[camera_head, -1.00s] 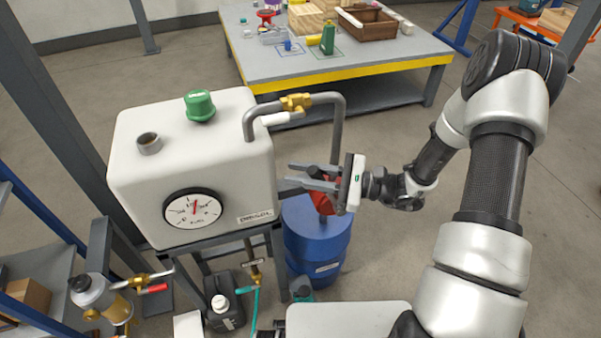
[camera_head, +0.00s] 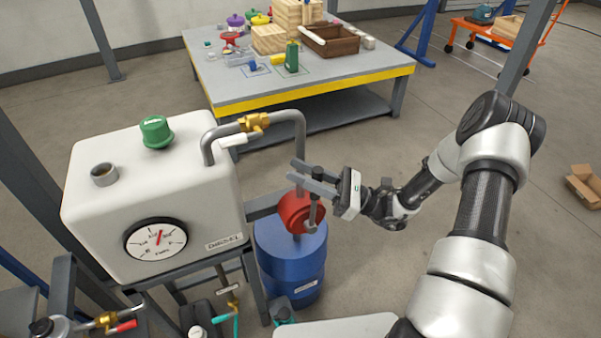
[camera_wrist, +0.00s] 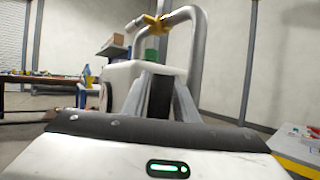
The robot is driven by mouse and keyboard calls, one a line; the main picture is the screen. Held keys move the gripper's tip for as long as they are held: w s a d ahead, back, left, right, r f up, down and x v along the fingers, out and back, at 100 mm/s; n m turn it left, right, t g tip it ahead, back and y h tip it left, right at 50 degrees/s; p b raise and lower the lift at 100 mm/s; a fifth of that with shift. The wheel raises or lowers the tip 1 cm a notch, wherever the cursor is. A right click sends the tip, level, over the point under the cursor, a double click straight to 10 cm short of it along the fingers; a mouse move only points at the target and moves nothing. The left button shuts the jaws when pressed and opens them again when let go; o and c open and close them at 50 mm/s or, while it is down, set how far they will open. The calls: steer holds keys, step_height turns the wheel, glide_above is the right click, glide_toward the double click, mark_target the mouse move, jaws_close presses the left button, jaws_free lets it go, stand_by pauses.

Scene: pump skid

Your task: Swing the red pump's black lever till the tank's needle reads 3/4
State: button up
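The red pump (camera_head: 296,208) sits on top of the blue drum (camera_head: 292,258). Its black lever (camera_head: 316,186) stands nearly upright in front of the pump body. My gripper (camera_head: 296,169) reaches in from the right with a finger on each side of the lever's grip. In the wrist view the black grip (camera_wrist: 160,97) fills the gap between the fingers, seemingly clasped. The white tank (camera_head: 150,195) stands left of the pump. Its round gauge (camera_head: 156,241) faces me, and the needle (camera_head: 160,236) points up and slightly right. The dial's marks are too small to read surely.
A grey pipe (camera_head: 300,135) with a brass valve (camera_head: 254,122) arches from the tank toward the drum, close behind my gripper. A green cap (camera_head: 156,132) and an open neck (camera_head: 104,174) are on the tank top. A cluttered workbench (camera_head: 330,82) stands behind.

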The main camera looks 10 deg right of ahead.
steer(key=shift+o, duration=1)
steer(key=v, duration=1.7)
steer(key=shift+d, duration=0.2)
steer(key=shift+s, duration=0.15)
